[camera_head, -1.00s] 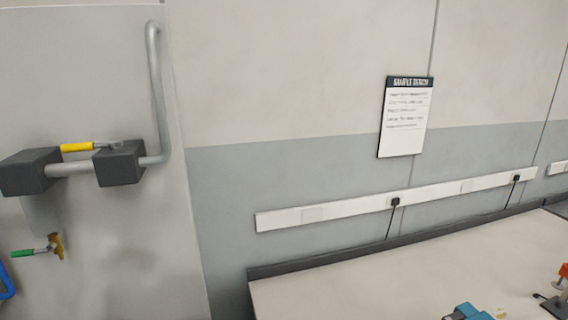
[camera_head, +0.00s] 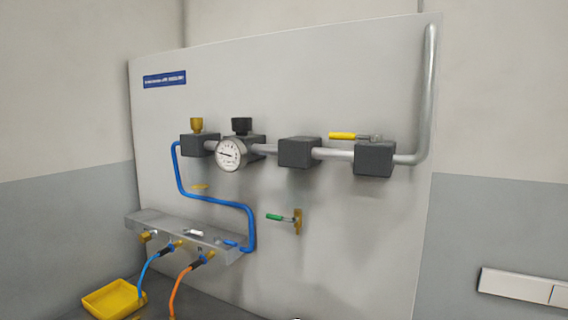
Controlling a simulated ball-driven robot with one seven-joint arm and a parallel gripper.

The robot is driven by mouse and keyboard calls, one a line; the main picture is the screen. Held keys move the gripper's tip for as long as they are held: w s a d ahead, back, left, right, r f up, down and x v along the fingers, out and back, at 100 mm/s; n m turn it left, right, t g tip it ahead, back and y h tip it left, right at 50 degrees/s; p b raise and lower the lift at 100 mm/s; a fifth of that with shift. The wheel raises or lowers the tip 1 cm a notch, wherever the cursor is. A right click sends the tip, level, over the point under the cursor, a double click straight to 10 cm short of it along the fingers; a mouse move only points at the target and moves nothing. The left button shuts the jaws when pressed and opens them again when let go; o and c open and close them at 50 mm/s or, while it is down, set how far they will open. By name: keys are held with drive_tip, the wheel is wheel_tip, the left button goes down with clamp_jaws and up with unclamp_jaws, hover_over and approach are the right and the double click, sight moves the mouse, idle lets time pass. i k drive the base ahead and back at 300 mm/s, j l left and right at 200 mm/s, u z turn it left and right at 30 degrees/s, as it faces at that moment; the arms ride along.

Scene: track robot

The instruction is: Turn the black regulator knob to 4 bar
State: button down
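The black regulator knob (camera_head: 242,125) sits on top of a dark block in the pipe line on the grey panel, in the left half of the view. A round white pressure gauge (camera_head: 231,154) faces out just below and left of the knob. Its dark needle shows, but the numbers are too small to read. My gripper is not in view, and nothing touches the knob.
The grey panel (camera_head: 340,230) also carries a brass knob (camera_head: 197,125), a yellow-handled valve (camera_head: 343,136), a green-handled valve (camera_head: 274,217) and a blue tube (camera_head: 215,201). A metal manifold (camera_head: 165,223) with blue and orange hoses juts out low left, near a yellow tray (camera_head: 110,299).

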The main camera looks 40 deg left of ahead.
sight(241, 125)
drive_tip(key=l+u, duration=0.15)
drive_tip(key=u, duration=0.2)
drive_tip(key=l+u, duration=0.15)
drive_tip(key=u, duration=0.15)
drive_tip(key=j+u, duration=0.3)
drive_tip(key=u, duration=0.15)
